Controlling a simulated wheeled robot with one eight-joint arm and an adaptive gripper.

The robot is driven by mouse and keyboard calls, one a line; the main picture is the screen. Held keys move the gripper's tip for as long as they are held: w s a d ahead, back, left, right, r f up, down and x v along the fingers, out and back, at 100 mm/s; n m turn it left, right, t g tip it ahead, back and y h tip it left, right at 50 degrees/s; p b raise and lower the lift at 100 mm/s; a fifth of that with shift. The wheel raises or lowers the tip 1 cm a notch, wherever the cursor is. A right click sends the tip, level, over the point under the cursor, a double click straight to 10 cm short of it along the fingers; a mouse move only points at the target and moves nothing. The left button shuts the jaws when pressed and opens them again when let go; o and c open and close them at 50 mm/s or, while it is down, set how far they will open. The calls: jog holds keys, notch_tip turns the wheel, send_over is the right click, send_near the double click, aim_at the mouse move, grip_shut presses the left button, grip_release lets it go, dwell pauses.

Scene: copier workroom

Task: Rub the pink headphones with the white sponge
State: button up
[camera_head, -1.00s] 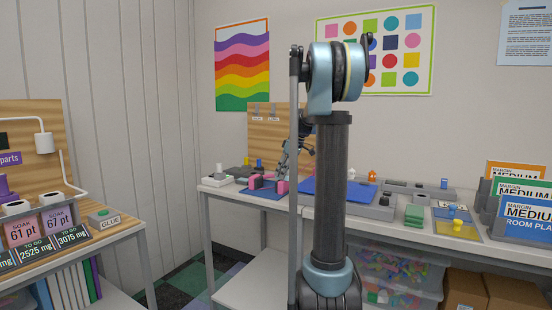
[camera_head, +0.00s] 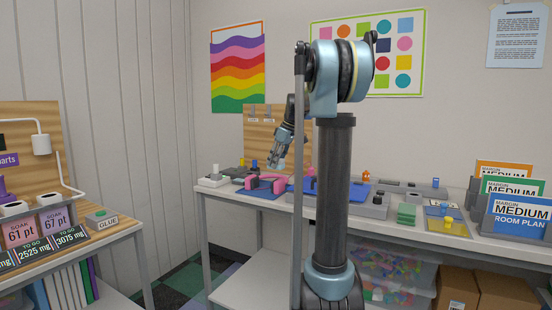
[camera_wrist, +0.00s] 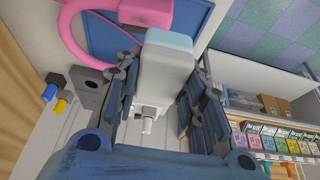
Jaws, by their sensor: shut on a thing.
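The pink headphones (camera_head: 265,183) lie on a blue mat on the long bench. Part of the pink band and an ear cup (camera_wrist: 145,12) show at the top of the wrist view. My gripper (camera_head: 273,162) is above the headphones, apart from them. In the wrist view my gripper (camera_wrist: 162,80) is shut on the white sponge (camera_wrist: 165,75), a pale block with a light blue end face pointing away from the palm. The fingers hide parts of its sides. The sponge is too small to make out clearly in the head view.
A blue tray (camera_head: 350,196) is right of the headphones, partly behind my arm. A grey fixture with blue and yellow knobs (camera_wrist: 58,100) is near the gripper. A green block (camera_head: 407,213) and sign holders (camera_head: 515,215) stand farther right. A wooden panel (camera_head: 262,125) rises behind.

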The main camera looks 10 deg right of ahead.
jog(key=shift+d+r, duration=0.1)
jog(key=shift+r, duration=1.05)
